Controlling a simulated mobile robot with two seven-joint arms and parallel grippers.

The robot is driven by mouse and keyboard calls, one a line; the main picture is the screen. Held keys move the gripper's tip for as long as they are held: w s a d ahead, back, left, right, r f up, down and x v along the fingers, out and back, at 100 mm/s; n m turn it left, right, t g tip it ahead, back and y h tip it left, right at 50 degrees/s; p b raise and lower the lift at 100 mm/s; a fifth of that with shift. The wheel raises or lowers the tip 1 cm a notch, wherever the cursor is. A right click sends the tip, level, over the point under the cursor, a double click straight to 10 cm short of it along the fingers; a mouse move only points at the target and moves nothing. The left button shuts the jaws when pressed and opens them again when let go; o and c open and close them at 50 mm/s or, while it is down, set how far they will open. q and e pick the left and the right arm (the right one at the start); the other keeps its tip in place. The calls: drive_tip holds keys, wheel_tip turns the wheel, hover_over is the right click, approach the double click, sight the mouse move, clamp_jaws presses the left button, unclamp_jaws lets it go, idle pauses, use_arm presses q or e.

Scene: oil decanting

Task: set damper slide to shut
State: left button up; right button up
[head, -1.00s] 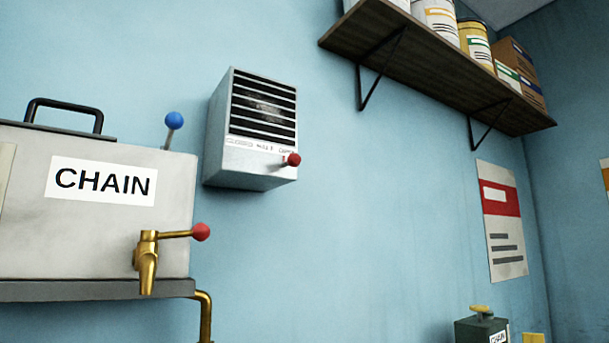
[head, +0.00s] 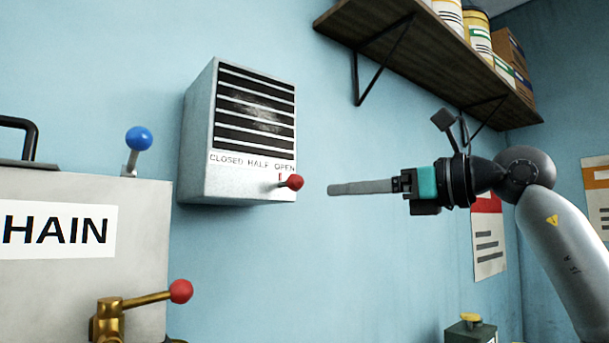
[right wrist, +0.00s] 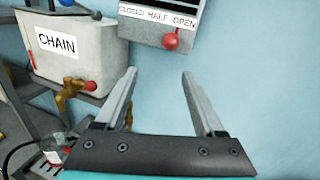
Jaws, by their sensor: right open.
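The damper box (head: 200,150) is a pale grey wall unit with dark louvre slots. Its label reads CLOSED, HALF, OPEN from left to right. The slide's red knob (head: 294,182) sits under OPEN, at the right end; it also shows in the right wrist view (right wrist: 171,42). My right gripper (head: 332,189) points left at the knob's height, a little to its right and apart from it. In the right wrist view, its two fingers (right wrist: 157,75) are spread and empty, with the knob beyond them. My left gripper is not in view.
A tank labelled CHAIN (head: 140,230) stands at left, with a blue-knobbed lever (head: 139,138) and a brass tap with a red knob (head: 180,291). A wooden shelf (head: 400,45) with cans hangs upper right. The wall below the damper is clear.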

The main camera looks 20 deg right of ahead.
sight(301, 180)
drive_tip(key=shift+t+h, duration=0.4)
drive_tip(key=shift+h, duration=0.3)
drive_tip(key=r+p+x, duration=0.1)
drive_tip(key=x, duration=0.3)
drive_tip(key=p+x, duration=0.2)
drive_tip(key=x, duration=0.2)
drive_tip(key=r+p+x, duration=0.1)
drive_tip(key=x, duration=0.3)
drive_tip(key=shift+w+d+r+p, duration=0.15)
drive_tip(key=shift+w+r+p, duration=0.05)
drive_tip(key=shift+r+p, duration=0.2)
drive_tip(key=shift+w+a+f, duration=0.1)
drive_tip(key=shift+w+a, duration=0.15)
drive_tip(key=shift+w, duration=0.2)
clamp_jaws()
